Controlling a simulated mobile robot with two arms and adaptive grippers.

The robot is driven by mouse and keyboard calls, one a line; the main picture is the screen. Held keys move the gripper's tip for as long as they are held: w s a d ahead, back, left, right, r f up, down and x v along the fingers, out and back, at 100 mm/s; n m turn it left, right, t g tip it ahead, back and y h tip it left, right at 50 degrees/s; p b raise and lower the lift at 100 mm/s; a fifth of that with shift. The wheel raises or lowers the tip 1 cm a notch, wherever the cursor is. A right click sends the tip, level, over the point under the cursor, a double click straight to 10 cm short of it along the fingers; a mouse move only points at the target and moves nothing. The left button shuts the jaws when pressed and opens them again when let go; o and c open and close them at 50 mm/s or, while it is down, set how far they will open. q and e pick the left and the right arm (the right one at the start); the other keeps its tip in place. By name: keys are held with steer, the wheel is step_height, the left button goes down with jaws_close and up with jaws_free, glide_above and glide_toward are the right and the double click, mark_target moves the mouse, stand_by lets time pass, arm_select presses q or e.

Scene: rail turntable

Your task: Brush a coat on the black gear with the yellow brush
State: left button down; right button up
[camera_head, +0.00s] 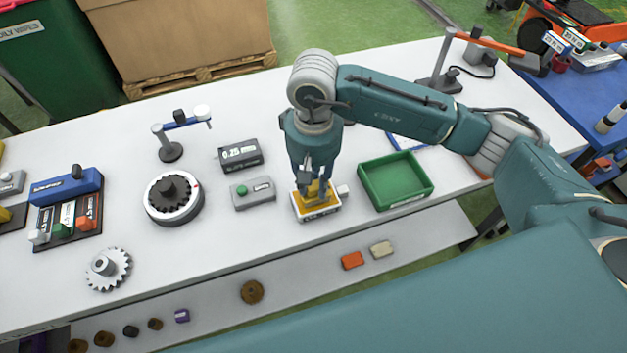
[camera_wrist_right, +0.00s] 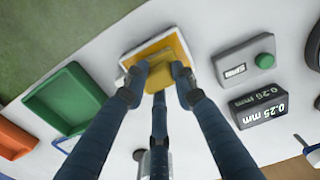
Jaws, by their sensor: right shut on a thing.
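The black gear (camera_head: 168,190) lies flat on the round white-and-black turntable (camera_head: 189,211), left of the table's middle. My right gripper (camera_head: 315,184) points down over a small white-rimmed tray with a yellow inside (camera_head: 302,214). It is shut on the yellow brush, whose block (camera_wrist_right: 158,74) shows between the fingers in the right wrist view. The tray also shows there (camera_wrist_right: 130,57), behind the brush. The fingers hide part of the brush, and I cannot tell whether it touches the tray. My left gripper is in neither view.
A grey box with a green button (camera_head: 254,193) and a 0.25 mm display (camera_head: 240,155) stand between turntable and tray. A green bin (camera_head: 396,181) is right of the tray. A grey gear (camera_head: 108,269) lies front left. A small lamp-like stand (camera_head: 170,152) rises behind the turntable.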

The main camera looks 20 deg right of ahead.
mark_target(314, 185)
steer(key=shift+s+f+b, duration=0.1)
steer(key=shift+f+b, duration=0.05)
steer(key=shift+b, duration=0.45)
stand_by(1.7)
steer(key=shift+r+p, duration=0.4)
steer(key=shift+r, duration=0.8)
steer(key=shift+r+p, duration=0.55)
steer(key=shift+r, duration=1.85)
